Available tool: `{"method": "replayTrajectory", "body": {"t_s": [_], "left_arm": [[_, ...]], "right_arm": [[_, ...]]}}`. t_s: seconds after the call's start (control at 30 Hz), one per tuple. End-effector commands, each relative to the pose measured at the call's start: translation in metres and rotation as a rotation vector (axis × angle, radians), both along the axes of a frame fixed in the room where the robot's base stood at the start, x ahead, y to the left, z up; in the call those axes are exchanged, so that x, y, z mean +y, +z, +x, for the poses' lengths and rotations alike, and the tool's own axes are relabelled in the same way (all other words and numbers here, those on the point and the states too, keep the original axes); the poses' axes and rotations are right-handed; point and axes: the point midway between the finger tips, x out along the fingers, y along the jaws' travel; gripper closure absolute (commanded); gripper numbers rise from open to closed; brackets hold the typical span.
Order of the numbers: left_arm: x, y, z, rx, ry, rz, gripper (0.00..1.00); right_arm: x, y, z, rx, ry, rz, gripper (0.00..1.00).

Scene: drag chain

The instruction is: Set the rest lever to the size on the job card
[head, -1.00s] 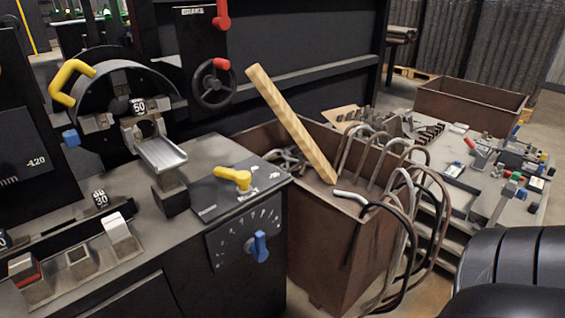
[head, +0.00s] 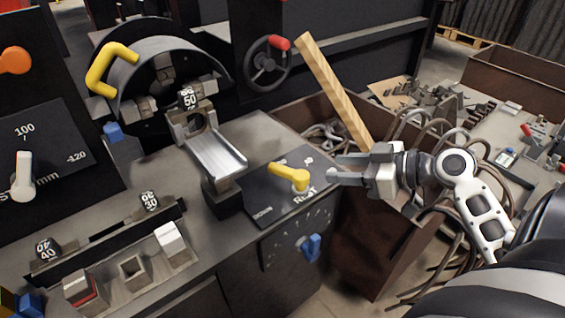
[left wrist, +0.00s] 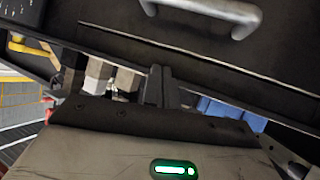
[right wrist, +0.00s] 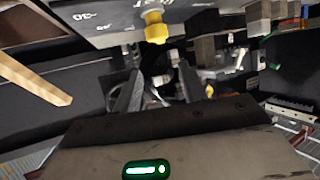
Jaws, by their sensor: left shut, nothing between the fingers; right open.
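The yellow rest lever (head: 290,177) sits on a dark plate (head: 262,205) lettered REST on top of the machine bench. Its handle points to the upper left in the head view; the size marks near it are too small to read there. The lever also shows in the right wrist view (right wrist: 155,28), beyond my fingers. My right gripper (head: 338,168) is open and empty, just right of the lever and apart from it. My left gripper (left wrist: 158,86) is shut and empty near a dark panel in the left wrist view. I cannot make out a job card.
A wooden bar (head: 335,92) stands tilted in a rusty bin (head: 375,245) with looped cables beside my right arm. A blue knob (head: 311,247) is on the front panel below the lever. A metal chute (head: 217,153) and blocks marked 50, 30 and 40 stand left.

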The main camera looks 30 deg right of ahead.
Motion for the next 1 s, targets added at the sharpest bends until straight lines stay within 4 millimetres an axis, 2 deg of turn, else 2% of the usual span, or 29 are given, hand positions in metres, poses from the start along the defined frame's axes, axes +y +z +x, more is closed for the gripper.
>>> {"method": "replayTrajectory", "body": {"t_s": [0.3, 0.5, 0.7, 1.0], "left_arm": [[0.000, 0.000, -0.001, 0.003, 0.000, 0.000, 1.00], [0.000, 0.000, -0.001, 0.004, 0.000, -0.001, 1.00], [0.000, -0.001, -0.002, 0.005, 0.000, 0.000, 1.00], [0.000, -0.001, -0.002, 0.005, -0.001, -0.001, 1.00]], "right_arm": [[0.032, -0.026, 0.057, -0.003, -0.002, 0.005, 0.58], [0.049, -0.041, 0.089, -0.001, -0.002, 0.004, 0.58], [0.059, -0.051, 0.107, 0.000, -0.004, 0.003, 0.58], [0.062, -0.053, 0.112, 0.001, -0.003, 0.000, 0.58]]}}
